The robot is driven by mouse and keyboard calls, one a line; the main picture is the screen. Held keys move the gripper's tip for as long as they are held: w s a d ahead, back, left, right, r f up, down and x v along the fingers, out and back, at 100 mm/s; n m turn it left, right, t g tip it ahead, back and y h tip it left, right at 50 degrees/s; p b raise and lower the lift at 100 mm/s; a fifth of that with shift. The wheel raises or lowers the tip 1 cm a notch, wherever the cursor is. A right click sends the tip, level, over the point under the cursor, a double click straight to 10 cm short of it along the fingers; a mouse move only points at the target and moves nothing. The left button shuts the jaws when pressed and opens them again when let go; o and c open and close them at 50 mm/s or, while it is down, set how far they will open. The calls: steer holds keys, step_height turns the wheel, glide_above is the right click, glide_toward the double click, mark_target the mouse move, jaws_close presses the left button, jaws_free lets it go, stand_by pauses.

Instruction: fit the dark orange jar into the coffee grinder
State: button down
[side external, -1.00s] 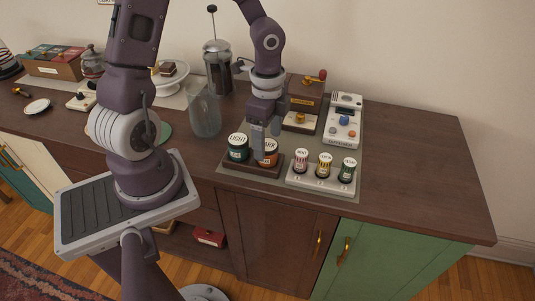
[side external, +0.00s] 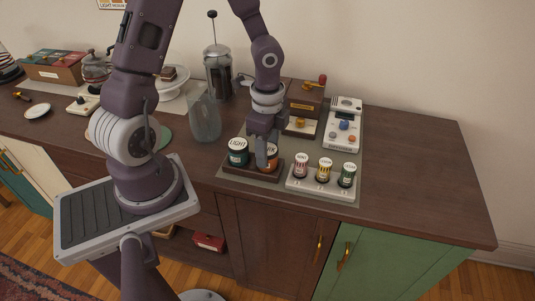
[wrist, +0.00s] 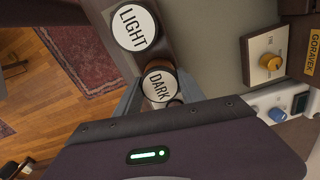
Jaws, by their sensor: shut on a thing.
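The dark orange jar (side external: 271,160) stands in a dark wooden holder (side external: 247,171), beside the green LIGHT jar (side external: 237,153). My gripper (side external: 262,155) points down and is shut on the dark orange jar, partly hiding it. In the wrist view, the jar's white DARK lid (wrist: 159,86) shows between my fingers, and the LIGHT lid (wrist: 135,27) is next to it. The coffee grinder (side external: 306,97) appears to be the brown box with a red-knobbed crank, behind and to the right of my gripper. Its lower front is partly hidden.
A white rack (side external: 320,183) with several small jars stands close to the right of the holder. A white machine with dials (side external: 342,128) is behind it. A glass vase (side external: 205,115) and a French press (side external: 217,70) stand to the left. The counter's right end is clear.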

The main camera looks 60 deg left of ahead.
mark_target(270, 145)
steer(key=r, duration=0.6)
steer(key=w+r, duration=0.1)
steer(key=r, duration=0.3)
steer(key=shift+a, duration=0.35)
steer(key=w+a+r+n, duration=0.25)
steer(key=w+a, duration=0.55)
steer(key=a, duration=0.4)
steer(key=w+a+r+n, duration=0.2)
steer(key=w+a+n, duration=0.2)
steer(key=w+a, duration=0.65)
steer(key=shift+m, duration=0.25)
steer(key=shift+s+a+f, duration=0.4)
steer(key=shift+s+f, duration=0.05)
steer(key=shift+f, duration=0.55)
steer(key=shift+s+a+f, duration=0.35)
steer(key=shift+s+f, duration=0.1)
steer(key=shift+f, duration=0.55)
steer(key=shift+s+a+f, duration=0.4)
steer(key=shift+s+f, duration=0.05)
steer(key=shift+f, duration=0.55)
steer(key=shift+f, duration=1.3)
steer(key=c, duration=0.6)
jaws_free()
steer(key=shift+r, duration=0.1)
steer(key=shift+r, duration=3.65)
